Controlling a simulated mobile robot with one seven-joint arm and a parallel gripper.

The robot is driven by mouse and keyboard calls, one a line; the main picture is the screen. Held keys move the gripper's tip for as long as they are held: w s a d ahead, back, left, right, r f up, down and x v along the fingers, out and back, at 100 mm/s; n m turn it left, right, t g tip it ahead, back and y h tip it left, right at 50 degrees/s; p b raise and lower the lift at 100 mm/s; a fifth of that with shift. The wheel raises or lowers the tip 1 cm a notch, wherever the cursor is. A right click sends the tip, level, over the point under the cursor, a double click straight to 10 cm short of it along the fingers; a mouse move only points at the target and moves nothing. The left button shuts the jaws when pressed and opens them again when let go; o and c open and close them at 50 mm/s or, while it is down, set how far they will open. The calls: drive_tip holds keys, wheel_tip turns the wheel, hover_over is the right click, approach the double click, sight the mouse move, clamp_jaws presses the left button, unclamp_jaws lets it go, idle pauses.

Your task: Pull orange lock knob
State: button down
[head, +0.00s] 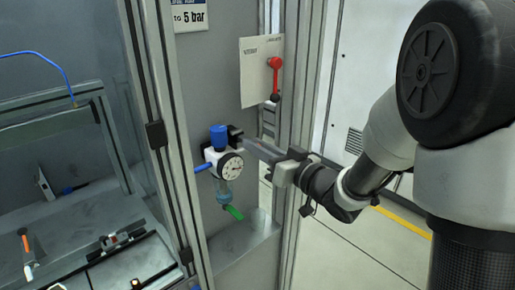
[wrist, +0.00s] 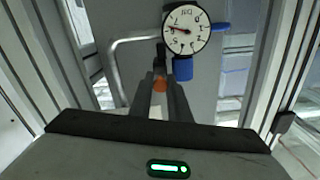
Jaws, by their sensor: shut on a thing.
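The orange lock knob (wrist: 160,84) shows as a small orange patch between the fingers in the wrist view. My gripper (wrist: 160,78) is shut on it, with one finger on each side. In the head view, my gripper (head: 244,140) reaches in from the right to the side of the air regulator, and the orange knob cannot be made out there. The regulator has a blue cap (head: 218,136) and a round white gauge (head: 231,167). The gauge (wrist: 187,30) and blue cap (wrist: 183,69) also show in the wrist view, upside down.
A panel with a red lever (head: 275,75) is above right. Metal frame posts (head: 165,120) stand on both sides. A bent metal pipe (wrist: 116,65) runs near the fingers.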

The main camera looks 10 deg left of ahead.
drive_tip(key=shift+d+f, duration=0.1)
drive_tip(key=shift+f, duration=0.05)
drive_tip(key=c, duration=1.7)
unclamp_jaws()
drive_tip(key=shift+s+d, duration=0.15)
drive_tip(key=shift+o, duration=0.2)
drive_tip(key=b+v, duration=0.6)
drive_tip(key=v, duration=1.1)
drive_tip(key=shift+s, duration=0.1)
